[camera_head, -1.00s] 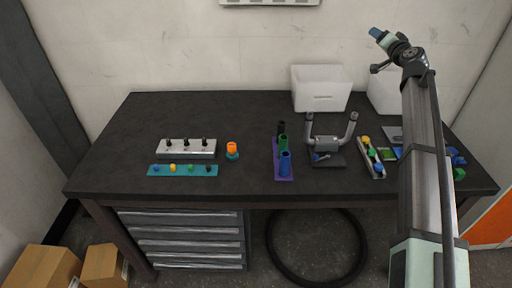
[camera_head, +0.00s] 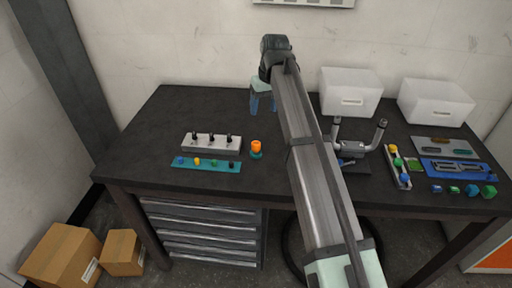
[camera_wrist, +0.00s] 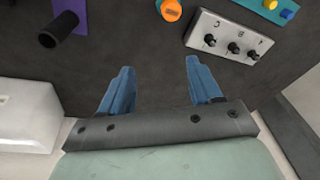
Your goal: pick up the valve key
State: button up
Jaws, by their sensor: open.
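I cannot tell for certain which object is the valve key. A grey block (camera_head: 211,143) with black upright pegs stands on the left half of the table; it also shows in the wrist view (camera_wrist: 240,22). An orange piece (camera_head: 256,146) on a teal base stands just right of it, and its orange part shows at the top of the wrist view (camera_wrist: 170,9). My gripper (camera_head: 262,104) is open and empty near the table's back edge, behind these things. Its two blue fingers (camera_wrist: 159,64) are spread over bare dark tabletop in the wrist view.
A teal strip (camera_head: 206,163) with coloured knobs lies in front of the block. Two white bins (camera_head: 350,106) stand at the back right. Right lie a knobbed rail (camera_head: 403,181), a blue tray (camera_head: 440,168) and small coloured blocks. A purple holder (camera_wrist: 68,12) is mostly hidden behind my arm.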

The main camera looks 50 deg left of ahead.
aim_at(256, 143)
jog(key=s+f, duration=0.1)
jog(key=f, duration=0.3)
jog(key=s+f+h, duration=0.1)
jog(key=f, duration=0.4)
jog(key=s+f+h, duration=0.1)
jog(key=s+f, duration=0.1)
jog(key=f, duration=0.3)
jog(key=shift+d+f, duration=0.1)
jog(key=shift+d, duration=0.3)
jog(key=c, duration=1.2)
